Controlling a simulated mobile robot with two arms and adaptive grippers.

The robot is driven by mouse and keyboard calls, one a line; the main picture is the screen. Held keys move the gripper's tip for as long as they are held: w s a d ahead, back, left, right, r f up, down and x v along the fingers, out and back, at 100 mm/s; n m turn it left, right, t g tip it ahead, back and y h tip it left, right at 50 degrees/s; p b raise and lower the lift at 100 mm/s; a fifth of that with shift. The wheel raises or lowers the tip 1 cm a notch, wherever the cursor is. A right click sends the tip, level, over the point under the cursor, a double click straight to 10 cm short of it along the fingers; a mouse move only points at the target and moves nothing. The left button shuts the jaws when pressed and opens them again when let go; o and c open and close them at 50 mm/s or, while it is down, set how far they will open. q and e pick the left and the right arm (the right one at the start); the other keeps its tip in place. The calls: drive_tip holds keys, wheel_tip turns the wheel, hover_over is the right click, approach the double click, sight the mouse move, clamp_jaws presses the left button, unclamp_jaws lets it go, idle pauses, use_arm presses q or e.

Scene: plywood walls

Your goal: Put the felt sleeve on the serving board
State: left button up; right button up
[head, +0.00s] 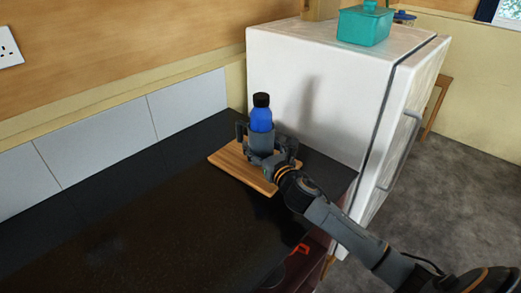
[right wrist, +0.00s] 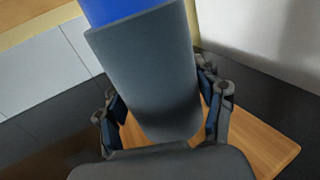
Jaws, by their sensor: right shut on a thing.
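The felt sleeve (head: 260,143) is a grey, upright, cup-like sleeve around the lower part of a blue bottle (head: 261,119) with a black cap. My right gripper (head: 265,151) is shut on the sleeve, with a finger on either side. The sleeve (right wrist: 150,70) fills the middle of the right wrist view, with the bottle's blue side above it. The wooden serving board (head: 229,160) lies on the dark counter below the sleeve; it also shows in the right wrist view (right wrist: 262,145). I cannot tell whether the sleeve's base touches the board. My left gripper is not in view.
A white fridge (head: 315,90) stands close behind and right of the board, with a teal lidded box (head: 364,27) on top. A tiled wall (head: 100,130) runs behind the counter (head: 130,215). The counter's left part is clear.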

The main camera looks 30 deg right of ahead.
drive_tip(key=shift+f, duration=0.6)
drive_tip(key=shift+f, duration=0.2)
drive_tip(key=o, duration=1.2)
drive_tip(key=shift+c, duration=0.2)
drive_tip(key=shift+r, duration=0.1)
drive_tip(key=s+b, duration=0.1)
drive_tip(key=s, duration=1.1)
drive_tip(key=shift+a, duration=0.2)
drive_tip(key=shift+s, duration=0.15)
